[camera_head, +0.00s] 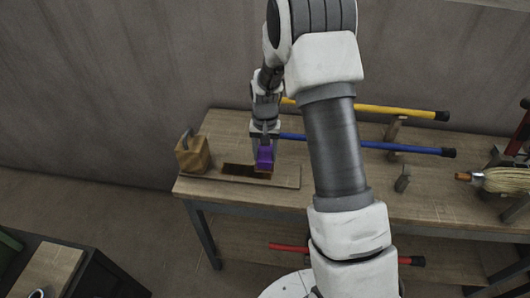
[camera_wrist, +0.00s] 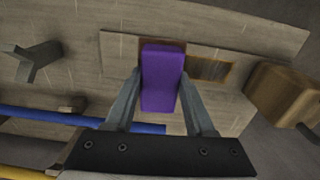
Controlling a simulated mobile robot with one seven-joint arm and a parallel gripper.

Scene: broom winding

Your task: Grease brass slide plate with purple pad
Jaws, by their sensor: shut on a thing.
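The purple pad (camera_head: 264,157) is held in my gripper (camera_head: 264,148) over the workbench's left part. In the wrist view the purple pad (camera_wrist: 160,82) sits between the two grey fingers of my gripper (camera_wrist: 160,95), which is shut on it. The slide plate (camera_head: 235,169) is a dark brownish strip set on a flat wooden board (camera_head: 285,182). In the wrist view part of the plate (camera_wrist: 210,69) shows to the right of the pad. The pad is over the plate's right end in the head view and hides it. I cannot tell whether they touch.
A tan block-like container (camera_head: 193,156) with a grey handle stands left of the board. A yellow pole (camera_head: 400,111) and a blue pole (camera_head: 390,147) lie to the right on supports. A broom head (camera_head: 505,180) lies at the far right. My arm hides the bench's middle.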

